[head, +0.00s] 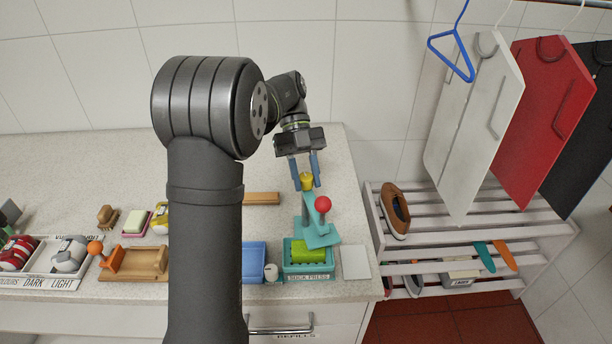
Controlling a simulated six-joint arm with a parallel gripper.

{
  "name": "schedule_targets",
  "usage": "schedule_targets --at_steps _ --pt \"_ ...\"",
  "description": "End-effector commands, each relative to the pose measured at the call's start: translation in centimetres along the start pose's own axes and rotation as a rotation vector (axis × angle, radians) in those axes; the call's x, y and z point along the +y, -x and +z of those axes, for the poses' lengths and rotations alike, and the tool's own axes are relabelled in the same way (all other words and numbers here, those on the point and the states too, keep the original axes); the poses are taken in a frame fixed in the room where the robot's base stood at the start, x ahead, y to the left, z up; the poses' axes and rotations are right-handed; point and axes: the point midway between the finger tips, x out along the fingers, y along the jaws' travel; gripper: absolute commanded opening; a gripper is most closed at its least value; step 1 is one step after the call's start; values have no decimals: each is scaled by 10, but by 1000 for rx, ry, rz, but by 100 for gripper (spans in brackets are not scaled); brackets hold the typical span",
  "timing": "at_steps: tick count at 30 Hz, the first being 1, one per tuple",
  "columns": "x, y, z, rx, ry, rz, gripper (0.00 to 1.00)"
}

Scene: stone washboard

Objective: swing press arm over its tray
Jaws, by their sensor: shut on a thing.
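The teal press stands near the front right of the counter. Its teal tray (308,269) is labelled SOCK PRESS and holds a green block (305,252). The teal press arm (309,215) has a flat plate (321,237) at its near end, above the tray's back right part and partly hiding it. A red ball (323,204) stands up from the press. My gripper (305,183) points down behind the press, its blue fingers shut on a yellow knob (306,180) at the press's far end. How the knob joins the arm is hard to tell.
A blue tray (254,258) and a small white cup (271,272) sit left of the press, a pale slab (355,262) right. A wooden bar (261,198) lies behind.

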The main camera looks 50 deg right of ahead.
Motion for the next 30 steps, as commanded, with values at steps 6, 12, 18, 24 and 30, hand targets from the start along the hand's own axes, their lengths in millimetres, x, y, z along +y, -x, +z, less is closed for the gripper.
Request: schedule_targets --at_steps 6,12,18,24,30 --pt "0 1 0 -3 0 -1 0" --pt "0 0 0 -2 1 -1 52" --pt "0 0 0 -1 2 -2 52" --pt "1 1 0 -2 58 -61 52" --pt "2 1 -1 -1 235 -238 52"
